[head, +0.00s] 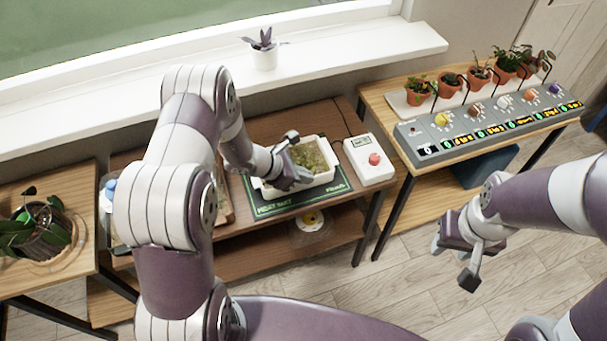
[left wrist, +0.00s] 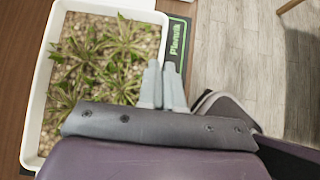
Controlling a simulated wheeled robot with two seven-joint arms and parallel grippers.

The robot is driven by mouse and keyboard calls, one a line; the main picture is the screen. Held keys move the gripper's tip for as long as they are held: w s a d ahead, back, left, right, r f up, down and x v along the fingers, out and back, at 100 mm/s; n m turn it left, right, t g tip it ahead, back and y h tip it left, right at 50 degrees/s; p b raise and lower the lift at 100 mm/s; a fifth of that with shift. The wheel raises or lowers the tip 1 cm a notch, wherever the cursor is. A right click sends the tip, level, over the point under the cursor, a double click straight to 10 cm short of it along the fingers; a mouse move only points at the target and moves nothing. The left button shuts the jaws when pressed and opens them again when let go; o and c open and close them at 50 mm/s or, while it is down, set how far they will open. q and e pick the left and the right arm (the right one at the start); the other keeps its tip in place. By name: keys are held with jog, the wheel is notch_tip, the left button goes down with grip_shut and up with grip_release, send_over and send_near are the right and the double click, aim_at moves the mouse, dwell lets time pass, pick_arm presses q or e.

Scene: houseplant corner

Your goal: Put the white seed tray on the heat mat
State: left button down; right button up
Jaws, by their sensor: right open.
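The white seed tray (head: 329,151), filled with soil and small green plants, is over the dark green heat mat (head: 262,208) on the middle table. The mat's front strip shows in front of it. I cannot tell whether the tray's underside touches the mat. My left gripper (head: 297,177) is at the tray's front rim. In the left wrist view its fingers (left wrist: 163,86) are close together with the tray's rim (left wrist: 142,14) between them. The tray looks level. My right gripper (head: 452,263) is open and empty over the floor at the right.
A white control box (head: 370,159) with a red knob stands just right of the mat. A grey panel (head: 490,128) and several potted plants are on the right table. A plant in a basket (head: 40,230) is at far left. A lower shelf (head: 262,252) lies below the middle tabletop.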

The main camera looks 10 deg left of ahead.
pick_arm(q)
jog(key=shift+f+b, duration=0.15)
jog(key=shift+b, duration=0.15)
jog(key=c, duration=1.3)
grip_release()
jog(key=shift+s, duration=0.1)
